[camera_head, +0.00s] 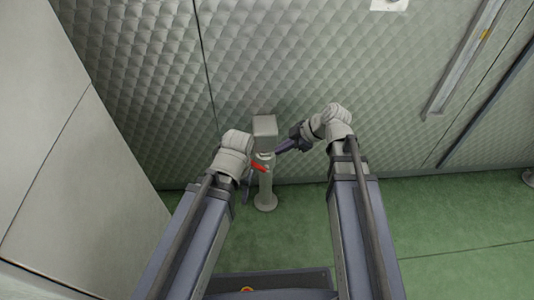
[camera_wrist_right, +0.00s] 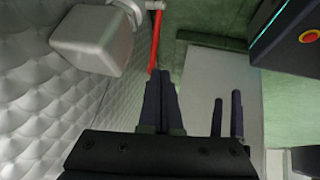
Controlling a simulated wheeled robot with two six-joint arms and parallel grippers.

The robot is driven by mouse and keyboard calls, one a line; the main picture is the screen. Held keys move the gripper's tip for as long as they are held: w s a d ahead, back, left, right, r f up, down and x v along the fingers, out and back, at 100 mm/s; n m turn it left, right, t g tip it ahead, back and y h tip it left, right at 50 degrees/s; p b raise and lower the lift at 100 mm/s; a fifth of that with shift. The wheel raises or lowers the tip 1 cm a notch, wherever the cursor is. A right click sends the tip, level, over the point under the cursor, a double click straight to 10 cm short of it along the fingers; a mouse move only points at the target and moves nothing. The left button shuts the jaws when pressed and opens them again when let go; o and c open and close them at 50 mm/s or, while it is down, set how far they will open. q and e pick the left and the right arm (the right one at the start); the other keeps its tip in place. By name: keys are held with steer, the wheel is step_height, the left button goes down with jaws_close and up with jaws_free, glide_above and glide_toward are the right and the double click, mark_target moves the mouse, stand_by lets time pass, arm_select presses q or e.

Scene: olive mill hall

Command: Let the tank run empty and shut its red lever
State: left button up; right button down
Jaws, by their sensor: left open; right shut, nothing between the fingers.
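The red lever (camera_head: 258,167) sits on the slim grey post, just below its box-shaped head (camera_head: 265,126). In the right wrist view the red lever (camera_wrist_right: 156,42) hangs beside the grey head (camera_wrist_right: 92,40), its lower end by my right fingertips. My right gripper (camera_head: 278,152) is shut and empty, right of the post; I cannot tell whether it touches the lever. My left gripper (camera_head: 246,192) is left of the post, partly hidden by its wrist; its two fingers stand apart and empty in the right wrist view (camera_wrist_right: 227,97). No tank outlet or liquid can be made out.
A quilted silver wall (camera_head: 330,60) rises close behind the post. A pale smooth panel (camera_head: 70,190) closes in on the left. A metal rail (camera_head: 465,55) is fixed on the wall at upper right.

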steer(key=b, duration=0.7)
glide_toward(252, 163)
step_height(252, 163, down, 2)
steer(key=a+f, duration=0.1)
steer(key=w+a+f+b, duration=0.1)
steer(key=a, duration=0.1)
steer(key=shift+w+a+f+b, duration=0.2)
steer(key=shift+w+a+b, duration=0.1)
steer(key=shift+a+b, duration=0.1)
